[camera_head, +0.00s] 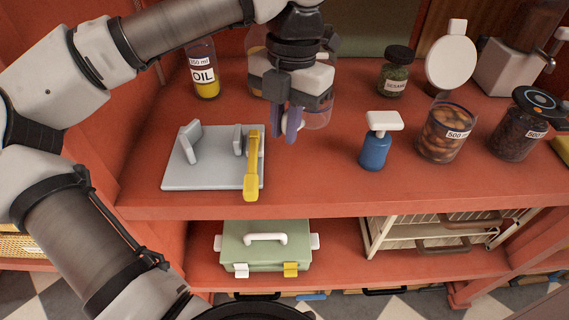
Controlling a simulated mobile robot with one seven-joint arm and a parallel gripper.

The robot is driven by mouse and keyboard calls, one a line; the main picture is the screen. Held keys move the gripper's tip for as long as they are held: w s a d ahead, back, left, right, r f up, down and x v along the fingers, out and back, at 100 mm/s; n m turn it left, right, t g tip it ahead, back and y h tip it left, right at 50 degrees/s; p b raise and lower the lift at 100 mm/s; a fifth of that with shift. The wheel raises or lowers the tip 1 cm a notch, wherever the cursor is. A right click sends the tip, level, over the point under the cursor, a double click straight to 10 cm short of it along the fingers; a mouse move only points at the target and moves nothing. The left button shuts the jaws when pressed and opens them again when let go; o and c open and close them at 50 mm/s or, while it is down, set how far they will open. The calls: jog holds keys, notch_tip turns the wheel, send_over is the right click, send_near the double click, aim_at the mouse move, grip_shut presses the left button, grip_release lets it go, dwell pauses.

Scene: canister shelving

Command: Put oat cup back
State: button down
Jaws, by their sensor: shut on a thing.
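My gripper (286,124) hangs fingers-down over the red upper shelf, right of the grey plate. Its purple fingers are shut on a small white thing (299,123), mostly hidden by them. I cannot tell whether this is part of the oat cup. A clear glass vessel (319,117) shows behind and beside the gripper. My gripper hides most of it, so its contents and any contact with the held thing are unclear. No other oat cup can be made out.
A blue bottle (375,150), a nut jar (445,132) and a dark jar (515,135) stand right. A green box (265,250) sits below.

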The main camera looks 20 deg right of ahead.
aim_at(283, 182)
notch_tip(283, 182, down, 10)
jog(key=shift+f+p, duration=0.25)
jog(key=shift+p, duration=0.25)
jog(key=shift+f, duration=0.15)
jog(key=c, duration=1.4)
grip_release()
jog(key=shift+c, duration=0.2)
jog(key=r, duration=0.4)
jog(key=d+r+b, duration=0.1)
jog(key=r, duration=0.3)
jog(key=w+r, duration=0.1)
jog(key=r, duration=0.3)
jog(key=shift+d+r, duration=0.15)
